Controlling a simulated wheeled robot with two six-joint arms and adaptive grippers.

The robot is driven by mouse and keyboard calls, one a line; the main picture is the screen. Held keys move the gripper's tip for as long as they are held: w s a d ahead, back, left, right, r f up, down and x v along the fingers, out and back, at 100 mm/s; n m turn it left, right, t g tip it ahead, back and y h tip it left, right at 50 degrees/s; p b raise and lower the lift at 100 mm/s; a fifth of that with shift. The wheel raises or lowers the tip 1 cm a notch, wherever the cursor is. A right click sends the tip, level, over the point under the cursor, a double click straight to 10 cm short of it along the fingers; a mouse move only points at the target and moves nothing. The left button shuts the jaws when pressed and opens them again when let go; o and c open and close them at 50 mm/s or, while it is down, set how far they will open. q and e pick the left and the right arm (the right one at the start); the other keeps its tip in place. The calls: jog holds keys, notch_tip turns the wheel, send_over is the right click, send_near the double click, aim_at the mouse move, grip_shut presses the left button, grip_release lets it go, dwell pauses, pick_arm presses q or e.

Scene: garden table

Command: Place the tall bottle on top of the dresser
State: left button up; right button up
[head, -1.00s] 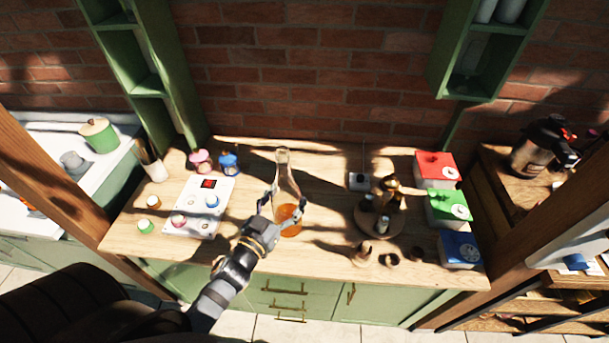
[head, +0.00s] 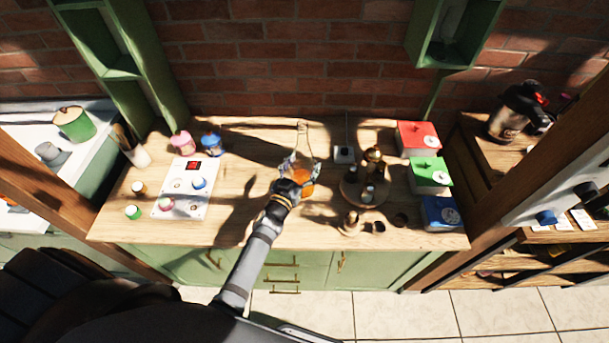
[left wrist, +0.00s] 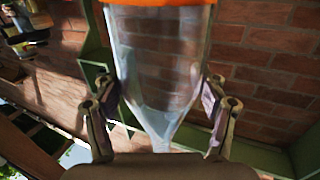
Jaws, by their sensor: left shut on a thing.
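The tall bottle (head: 302,158) is clear glass with a long neck and orange liquid at its bottom. In the head view it is at the middle of the wooden-topped dresser (head: 238,232). My left gripper (head: 298,172) is shut on the bottle. In the left wrist view the bottle (left wrist: 160,65) is between the two fingers (left wrist: 160,110), with its orange part at the top edge. I cannot tell whether the bottle touches the surface beneath it. My right gripper is not in view.
A white panel with knobs (head: 185,188) lies left of the bottle. A round wooden tray (head: 350,190) with small bottles stands close on its right. Red (head: 419,138), green (head: 430,175) and blue (head: 440,212) boxes line the right side. Green shelves (head: 105,60) hang above.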

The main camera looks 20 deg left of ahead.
aim_at(305, 171)
pick_arm(q)
jog(key=shift+w+f, duration=0.1)
jog(key=shift+w, duration=0.15)
jog(key=shift+w+d+f, duration=0.15)
jog(key=shift+f, duration=0.2)
notch_tip(305, 171, down, 3)
jog(key=shift+w+d+r+b, duration=0.1)
jog(key=shift+w+r+b, duration=0.05)
jog(key=shift+b, duration=0.95)
jog(key=shift+f, duration=0.35)
jog(key=shift+w, duration=0.1)
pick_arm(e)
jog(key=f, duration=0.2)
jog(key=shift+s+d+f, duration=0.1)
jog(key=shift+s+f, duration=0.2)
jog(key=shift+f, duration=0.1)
pick_arm(q)
jog(key=o, duration=1.8)
jog(key=shift+f, duration=0.15)
